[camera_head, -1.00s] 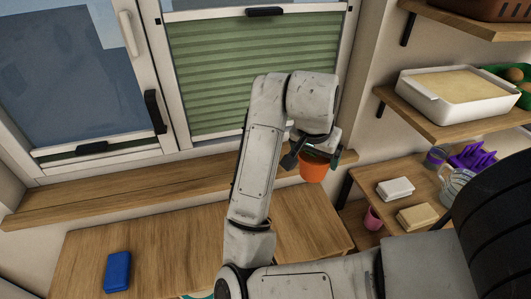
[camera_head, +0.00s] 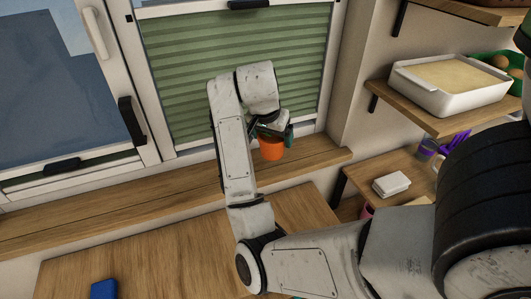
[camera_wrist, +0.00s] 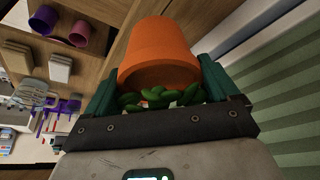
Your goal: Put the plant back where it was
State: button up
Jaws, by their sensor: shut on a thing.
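The plant is an orange pot (camera_head: 271,150) with green leaves (camera_wrist: 165,96), which show in the wrist view. My gripper (camera_head: 270,132) is shut on the pot, with a green finger on each side of it. In the head view the pot hangs below my gripper, in front of the windowsill (camera_head: 190,182) and the green blind (camera_head: 190,80). In the wrist view the orange pot (camera_wrist: 160,50) fills the upper middle between the fingers. I cannot tell whether the pot touches the sill.
A wooden table (camera_head: 150,245) with a blue box (camera_head: 104,289) stands below the sill. At the right are shelves with a white tray (camera_head: 450,85) and a small white box (camera_head: 391,185). The sill looks bare to the left of the pot.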

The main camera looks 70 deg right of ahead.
jog(key=w+d+f+b, duration=0.1)
jog(key=f+b, duration=0.1)
jog(key=f, duration=0.1)
jog(key=w+d+f+b, duration=0.1)
jog(key=shift+w+d+f, duration=0.3)
jog(key=shift+f, duration=0.1)
jog(key=shift+w+f+p, duration=0.1)
jog(key=shift+f+p, duration=0.3)
jog(key=shift+f, duration=1.1)
jog(key=shift+f, duration=0.1)
jog(key=o, duration=1)
jog(key=shift+f, duration=0.1)
jog(key=shift+o, duration=0.2)
